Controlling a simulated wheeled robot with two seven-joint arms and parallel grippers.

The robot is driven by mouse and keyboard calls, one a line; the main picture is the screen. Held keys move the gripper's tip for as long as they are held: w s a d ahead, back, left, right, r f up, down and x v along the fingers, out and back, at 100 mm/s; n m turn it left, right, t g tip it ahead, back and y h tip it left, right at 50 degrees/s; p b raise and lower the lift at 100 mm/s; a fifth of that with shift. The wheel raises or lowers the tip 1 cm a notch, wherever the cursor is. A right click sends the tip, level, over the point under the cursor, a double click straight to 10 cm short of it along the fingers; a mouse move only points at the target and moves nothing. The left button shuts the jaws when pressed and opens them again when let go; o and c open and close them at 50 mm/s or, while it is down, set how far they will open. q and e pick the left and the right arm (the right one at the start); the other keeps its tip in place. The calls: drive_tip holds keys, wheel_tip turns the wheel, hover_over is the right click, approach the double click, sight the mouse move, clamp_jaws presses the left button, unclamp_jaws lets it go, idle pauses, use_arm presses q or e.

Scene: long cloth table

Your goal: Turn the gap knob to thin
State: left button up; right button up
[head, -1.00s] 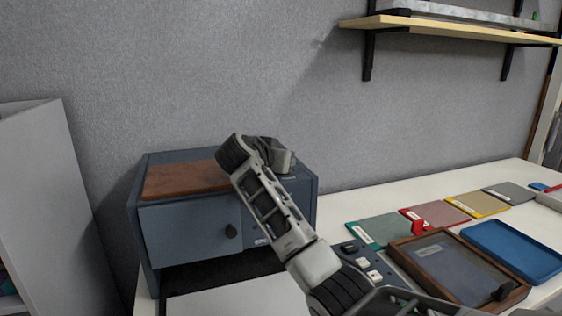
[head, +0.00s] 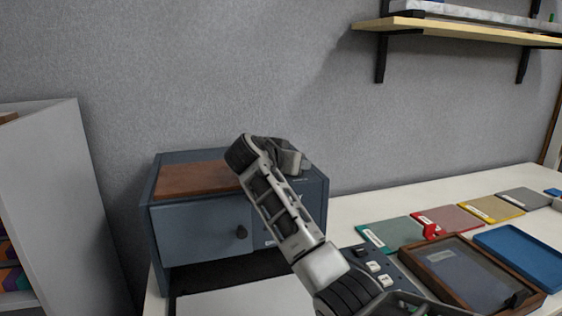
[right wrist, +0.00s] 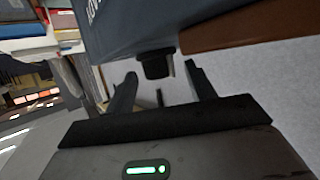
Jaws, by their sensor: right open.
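The blue-grey machine (head: 200,218) stands on the white table, with a brown panel (head: 190,181) on top. In the right wrist view, my right gripper (right wrist: 160,88) is open. A short dark knob (right wrist: 155,64) on the blue body lies ahead, between the fingertips in the picture, and contact cannot be told. I cannot tell if it is the front knob. The left gripper is not in view.
Right of the machine lie a dark button panel (head: 362,253), a wood-framed tray (head: 410,262), a blue tray (head: 535,277) and several coloured sheets. A shelf (head: 455,33) is on the wall. A grey-white cabinet (head: 62,190) stands at left.

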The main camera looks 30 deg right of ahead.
drive_tip(key=b+v, duration=0.3)
drive_tip(key=v, duration=1.2)
drive_tip(key=shift+a, duration=0.35)
drive_tip(key=shift+s, duration=0.1)
